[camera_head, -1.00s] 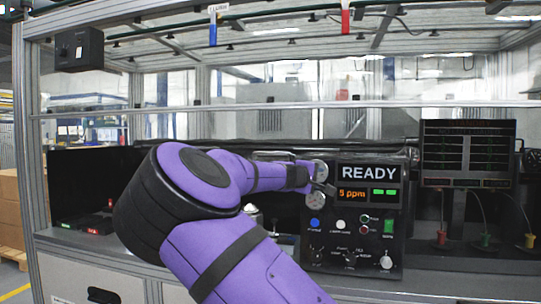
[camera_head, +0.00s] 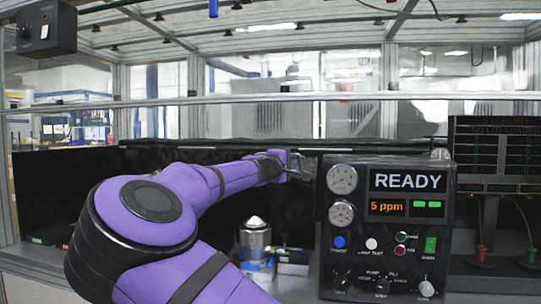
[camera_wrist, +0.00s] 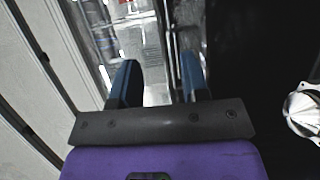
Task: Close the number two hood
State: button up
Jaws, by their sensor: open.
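A dark, box-like enclosure (camera_head: 75,180) stands behind and left of the control panel, with a long black top edge (camera_head: 380,147). It may be the hood; I can read no number on it. My gripper (camera_head: 297,168) is at the far end of my purple arm, near that edge, just left of the panel. In the wrist view my gripper (camera_wrist: 159,65) is open, its two dark fingers apart. A thin metal bar or edge (camera_wrist: 172,40) shows between and beyond the fingers. I cannot tell if they touch it.
The control panel (camera_head: 388,240) reads READY and 5 ppm, right of my gripper. A shiny metal housing (camera_head: 255,238) stands below my arm; a metal part shows in the wrist view (camera_wrist: 303,112). A dark rack (camera_head: 485,160) is at right. A frame rail (camera_head: 300,97) crosses above.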

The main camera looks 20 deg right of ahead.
aim_at(290, 207)
jog(key=i, duration=0.85)
